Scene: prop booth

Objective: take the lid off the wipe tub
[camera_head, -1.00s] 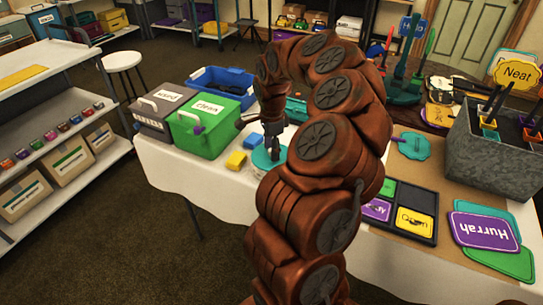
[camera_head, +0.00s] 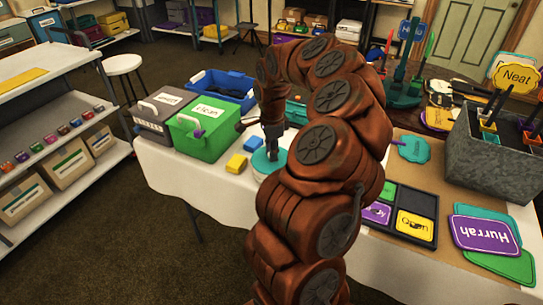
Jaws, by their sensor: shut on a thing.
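The wipe tub (camera_head: 259,177) is a low white round tub near the front edge of the white-covered table; my arm hides part of it. Its round teal lid (camera_head: 261,163) sits on top and looks level. My gripper (camera_head: 272,154) points down onto the lid from above and is shut on it. The fingertips are small and dark here, so the exact grip is hard to see. I cannot make out a gap between lid and tub.
A grey planter (camera_head: 490,155) stands at the right.

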